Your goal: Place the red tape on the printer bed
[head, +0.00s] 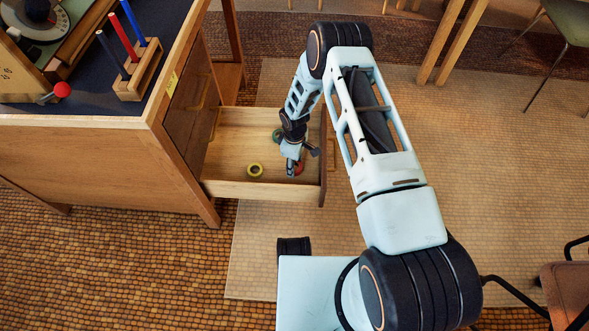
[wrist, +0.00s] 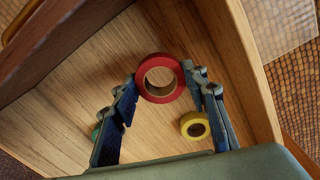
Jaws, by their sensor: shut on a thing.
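The red tape (wrist: 142,82) is a thick ring in the open wooden drawer (head: 232,139). In the wrist view my gripper (wrist: 162,78) has its two fingertips against opposite sides of the ring, so it is shut on the red tape. In the head view my gripper (head: 294,167) reaches down into the drawer, and part of the red tape (head: 299,169) shows at its tip. I cannot tell whether the tape touches the drawer floor. I cannot make out a printer bed in either view.
A yellow tape (head: 255,170) and a green tape (head: 277,135) also lie in the drawer, close to my gripper. The drawer walls surround it. The dark desktop (head: 95,92) at left holds a wooden pen rack (head: 137,75) and a red-knobbed lever (head: 62,90).

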